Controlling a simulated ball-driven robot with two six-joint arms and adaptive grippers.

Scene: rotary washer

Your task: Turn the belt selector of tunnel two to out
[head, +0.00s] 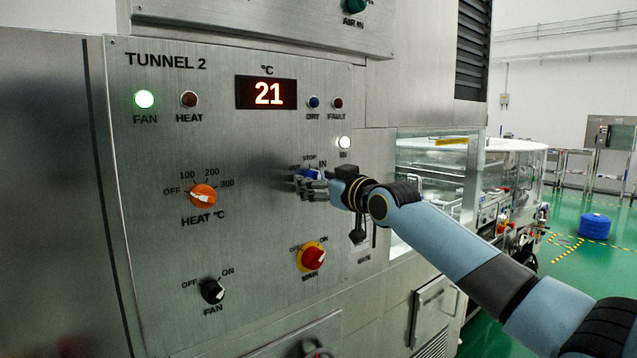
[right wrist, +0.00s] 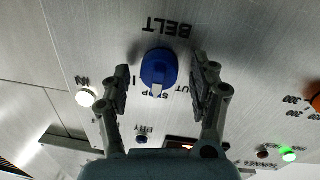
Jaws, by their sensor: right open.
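The panel marked TUNNEL 2 (head: 168,61) fills the left half of the head view. Its blue belt selector knob (head: 312,174) sits under the labels OUT, STOP and IN, partly hidden by my right gripper (head: 308,186). The right wrist view is upside down and shows the blue knob (right wrist: 158,66) with BELT lettering beside it; its white pointer mark faces the STOP label. There my right gripper (right wrist: 161,74) is open, one finger on each side of the knob, with visible gaps. The white IN lamp (head: 344,142) is lit. My left gripper is not in view.
An orange heat knob (head: 204,196), a red main switch (head: 312,257) and a black fan knob (head: 212,290) are on the same panel. The display (head: 267,93) reads 21. The green fan lamp (head: 145,99) is lit. Glazed machinery stands to the right.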

